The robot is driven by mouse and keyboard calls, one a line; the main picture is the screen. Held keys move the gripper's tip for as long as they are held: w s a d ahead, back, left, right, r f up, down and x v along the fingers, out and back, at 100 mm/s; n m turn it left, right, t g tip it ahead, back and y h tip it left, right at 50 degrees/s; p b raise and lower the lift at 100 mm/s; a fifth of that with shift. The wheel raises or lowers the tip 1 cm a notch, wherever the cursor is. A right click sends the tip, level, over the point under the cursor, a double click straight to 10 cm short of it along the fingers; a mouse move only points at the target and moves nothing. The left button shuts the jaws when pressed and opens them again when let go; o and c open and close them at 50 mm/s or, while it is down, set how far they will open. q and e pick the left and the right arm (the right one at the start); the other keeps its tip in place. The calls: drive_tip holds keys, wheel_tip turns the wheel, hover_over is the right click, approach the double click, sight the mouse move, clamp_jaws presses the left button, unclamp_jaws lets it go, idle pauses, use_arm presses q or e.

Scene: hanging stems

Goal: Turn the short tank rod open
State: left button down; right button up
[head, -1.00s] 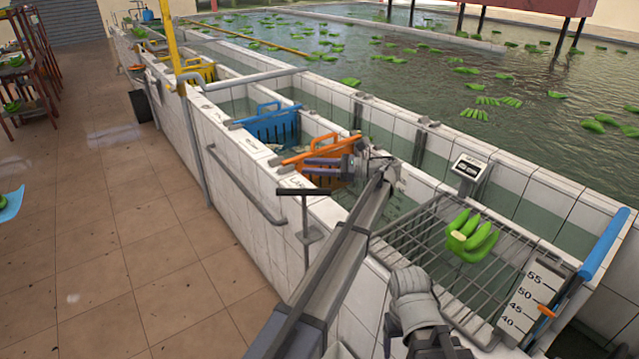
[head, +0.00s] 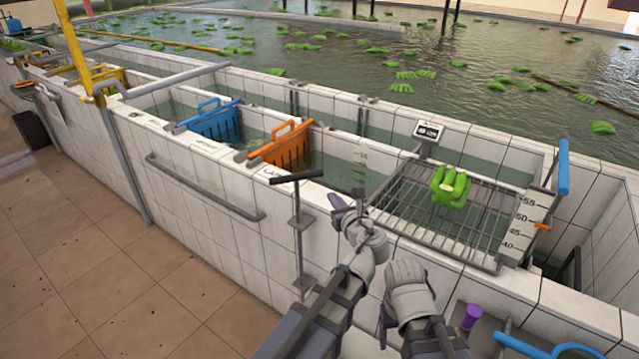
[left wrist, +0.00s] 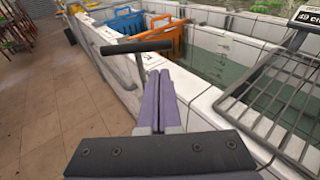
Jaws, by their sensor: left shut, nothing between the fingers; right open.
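The short tank rod (head: 298,232) stands upright against the outside of the white tiled tank wall, with a black crossbar handle (head: 297,177) on top. The handle also shows in the left wrist view (left wrist: 136,47), just beyond my fingertips. My left gripper (head: 334,202) is just right of the rod and a little below handle height. Its purple fingers (left wrist: 158,72) are together with nothing between them. They look apart from the handle, though the exact gap is hard to judge. My right arm's wrist shows at the bottom of the head view; its fingers cannot be made out.
An orange gate (head: 282,147) and a blue gate (head: 212,126) sit in the tank channel behind. A metal rack (head: 420,225) with green bananas (head: 449,187) lies right of my left gripper. A grey rail (head: 205,188) runs along the wall at left.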

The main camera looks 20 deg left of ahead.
sight(321, 171)
use_arm(q)
drive_tip(key=b+x, duration=0.2)
drive_tip(key=x, duration=1.2)
drive_tip(key=shift+d+b, duration=0.1)
drive_tip(key=shift+b, duration=0.25)
drive_tip(key=shift+w, duration=0.1)
drive_tip(key=shift+w+n+g+y, duration=1.35)
drive_tip(key=shift+n+g+y, duration=0.15)
drive_tip(key=shift+n+y, duration=0.25)
drive_tip(key=n+g+y, duration=0.1)
drive_tip(key=w+n+g+y, duration=0.1)
drive_tip(key=g, duration=0.1)
drive_tip(key=shift+w+a+n, duration=0.25)
drive_tip(key=shift+a+n, duration=0.1)
drive_tip(key=shift+a, duration=0.25)
drive_tip(key=shift+w+a, duration=0.1)
drive_tip(key=shift+w, duration=0.1)
